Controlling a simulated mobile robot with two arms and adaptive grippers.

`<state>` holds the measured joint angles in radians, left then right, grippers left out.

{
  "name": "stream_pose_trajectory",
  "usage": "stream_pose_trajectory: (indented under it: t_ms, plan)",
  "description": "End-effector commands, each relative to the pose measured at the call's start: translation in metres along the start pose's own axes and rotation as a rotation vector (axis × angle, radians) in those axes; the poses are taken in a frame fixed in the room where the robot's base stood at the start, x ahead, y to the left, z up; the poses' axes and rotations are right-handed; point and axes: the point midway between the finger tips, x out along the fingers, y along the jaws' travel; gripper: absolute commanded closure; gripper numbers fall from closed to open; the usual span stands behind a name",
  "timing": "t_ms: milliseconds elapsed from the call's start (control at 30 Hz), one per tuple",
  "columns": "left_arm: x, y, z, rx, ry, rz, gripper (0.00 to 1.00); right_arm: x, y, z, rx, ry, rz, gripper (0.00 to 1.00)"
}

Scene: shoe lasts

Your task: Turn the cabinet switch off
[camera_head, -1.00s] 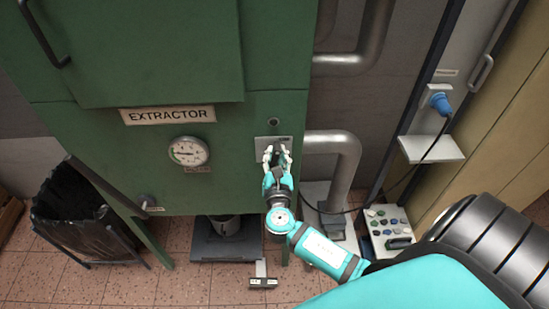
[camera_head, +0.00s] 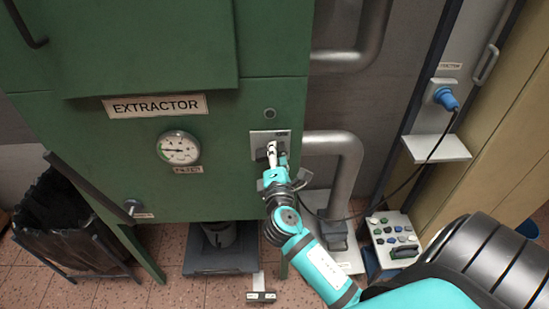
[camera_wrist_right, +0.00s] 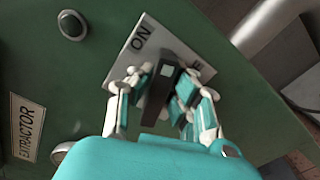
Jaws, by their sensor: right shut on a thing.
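The cabinet (camera_head: 95,150) is green and carries an EXTRACTOR sign. Its switch plate (camera_head: 258,138) is pale metal and sits on the lower right of the front; it also shows in the right wrist view (camera_wrist_right: 130,62), with the word ON readable and a second label partly covered. A dark switch lever (camera_wrist_right: 160,92) stands out from the plate. My right gripper (camera_head: 273,153) is at the plate, and in the right wrist view its white and teal fingers (camera_wrist_right: 160,98) are shut around the lever, one on each side. My left gripper is not in view.
A gauge (camera_head: 179,149) and a small knob (camera_head: 132,206) are left of the switch. A grey pipe (camera_head: 345,165) runs close on the right. A black bin (camera_head: 60,230) stands at left, and a blue plug (camera_head: 445,97) is on the right wall panel.

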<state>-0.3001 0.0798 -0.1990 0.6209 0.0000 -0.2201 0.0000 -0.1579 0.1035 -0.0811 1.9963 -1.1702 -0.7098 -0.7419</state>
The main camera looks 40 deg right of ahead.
Motion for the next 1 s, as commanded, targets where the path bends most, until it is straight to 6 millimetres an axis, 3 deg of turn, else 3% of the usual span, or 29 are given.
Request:
stream_pose_trajectory:
  t_ms: [100, 433, 1000]
  plan:
    - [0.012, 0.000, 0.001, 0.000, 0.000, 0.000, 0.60, -0.001, -0.007, -0.002, 0.098, 0.000, -0.007, 1.00]
    - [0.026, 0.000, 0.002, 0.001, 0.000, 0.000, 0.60, -0.001, -0.009, -0.003, 0.289, 0.001, -0.009, 1.00]
    - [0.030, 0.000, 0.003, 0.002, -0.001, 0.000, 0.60, -0.001, -0.009, -0.003, 0.360, 0.001, -0.012, 1.00]
